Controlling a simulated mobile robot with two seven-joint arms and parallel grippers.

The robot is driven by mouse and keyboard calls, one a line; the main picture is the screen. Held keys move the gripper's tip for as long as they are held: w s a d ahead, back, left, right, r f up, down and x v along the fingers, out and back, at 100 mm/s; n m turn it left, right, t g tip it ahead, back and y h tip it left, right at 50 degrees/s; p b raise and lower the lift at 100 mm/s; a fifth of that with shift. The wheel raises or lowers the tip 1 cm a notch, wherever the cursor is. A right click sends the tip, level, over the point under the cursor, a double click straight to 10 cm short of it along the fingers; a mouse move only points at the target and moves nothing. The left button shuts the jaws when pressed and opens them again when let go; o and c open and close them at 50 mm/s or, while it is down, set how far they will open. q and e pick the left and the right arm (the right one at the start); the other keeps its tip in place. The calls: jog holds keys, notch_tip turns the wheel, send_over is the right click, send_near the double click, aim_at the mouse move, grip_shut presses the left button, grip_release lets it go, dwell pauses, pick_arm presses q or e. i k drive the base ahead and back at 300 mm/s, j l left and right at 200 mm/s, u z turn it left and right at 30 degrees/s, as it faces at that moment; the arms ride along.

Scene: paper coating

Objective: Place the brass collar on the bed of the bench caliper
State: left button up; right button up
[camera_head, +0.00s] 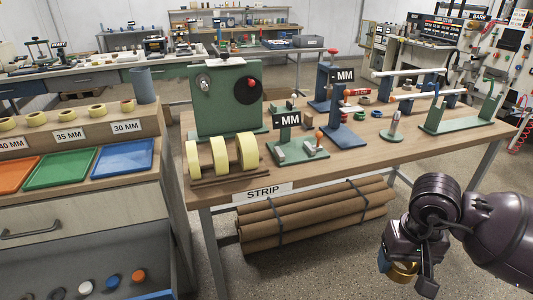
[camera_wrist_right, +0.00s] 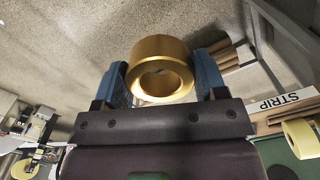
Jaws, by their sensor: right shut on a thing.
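The brass collar (camera_wrist_right: 160,52) is a thick gold ring held between the two blue finger pads of my right gripper (camera_wrist_right: 162,85). Its round hole faces the right wrist camera. In the head view the right gripper (camera_head: 405,278) hangs at the lower right, in front of the table over the floor, with part of the collar (camera_head: 402,271) showing. A green device with an MM sign and grey jaws, which looks like the bench caliper (camera_head: 300,152), stands near the table's front edge, left of and beyond the gripper. Its bed looks empty. My left gripper is not in view.
A blue MM stand (camera_head: 343,135) is just behind the green one. Yellow rolls (camera_head: 220,156) stand to its left and a green roller frame (camera_head: 460,118) to the right. The wooden table (camera_head: 375,155) has bare room along its front right. Brown rolls (camera_head: 315,215) lie below.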

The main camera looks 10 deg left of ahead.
aim_at(294, 154)
jog(key=u, duration=1.15)
jog(key=i+l, duration=0.2)
jog(key=l, duration=0.15)
jog(key=i+l+u, duration=0.1)
jog(key=l, duration=0.25)
jog(key=i+l, duration=0.2)
jog(key=l, duration=0.15)
jog(key=u, duration=0.05)
